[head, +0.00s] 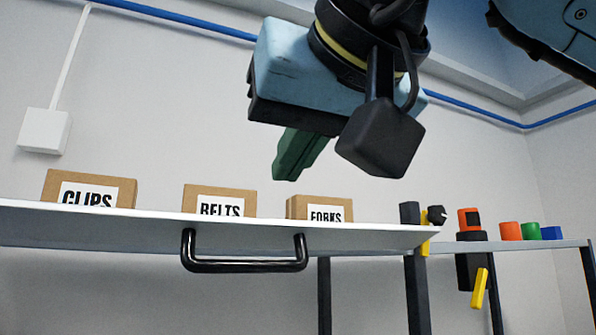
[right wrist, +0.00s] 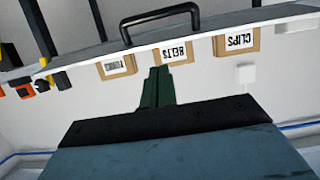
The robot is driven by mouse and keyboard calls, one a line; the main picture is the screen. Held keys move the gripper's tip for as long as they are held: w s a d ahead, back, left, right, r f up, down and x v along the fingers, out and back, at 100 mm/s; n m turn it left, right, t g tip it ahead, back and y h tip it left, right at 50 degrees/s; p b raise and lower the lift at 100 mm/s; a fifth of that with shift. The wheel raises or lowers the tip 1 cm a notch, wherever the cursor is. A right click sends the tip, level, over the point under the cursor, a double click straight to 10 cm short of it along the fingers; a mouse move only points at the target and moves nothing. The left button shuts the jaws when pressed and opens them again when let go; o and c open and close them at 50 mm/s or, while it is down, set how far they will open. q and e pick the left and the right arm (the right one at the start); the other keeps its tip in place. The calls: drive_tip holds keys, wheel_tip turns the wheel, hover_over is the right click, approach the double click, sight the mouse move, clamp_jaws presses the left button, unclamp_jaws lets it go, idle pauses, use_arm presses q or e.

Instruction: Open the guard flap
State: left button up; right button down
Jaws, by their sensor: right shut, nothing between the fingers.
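A pale flat panel (head: 120,220), which I take for the guard flap, runs across the head view, seen nearly edge-on. A black bar handle (head: 245,266) hangs from its near edge. My right gripper (head: 285,178) is above the panel, green fingers together and pointing down, empty and apart from the handle. In the right wrist view, which is upside down, the closed fingers (right wrist: 157,72) point toward the panel (right wrist: 215,30) and the handle (right wrist: 160,18). A clear gap to the handle shows in the head view. My left gripper is out of view.
Cardboard boxes labelled CLIPS (head: 90,190), BELTS (head: 220,202) and FORKS (head: 320,209) show behind the panel's edge. At right are dark posts (head: 415,290), a yellow lever (head: 479,288) and small coloured items (head: 511,231). The space in front of the handle looks clear.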

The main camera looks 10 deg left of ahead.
sight(263, 223)
drive_tip(key=x, duration=0.3)
drive_tip(key=f+p+x, duration=0.1)
drive_tip(key=x, duration=0.2)
drive_tip(key=f+x, duration=0.1)
drive_tip(key=x, duration=0.2)
drive_tip(key=shift+s, duration=0.15)
drive_tip(key=shift+w+f, duration=0.2)
drive_tip(key=shift+f, duration=0.4)
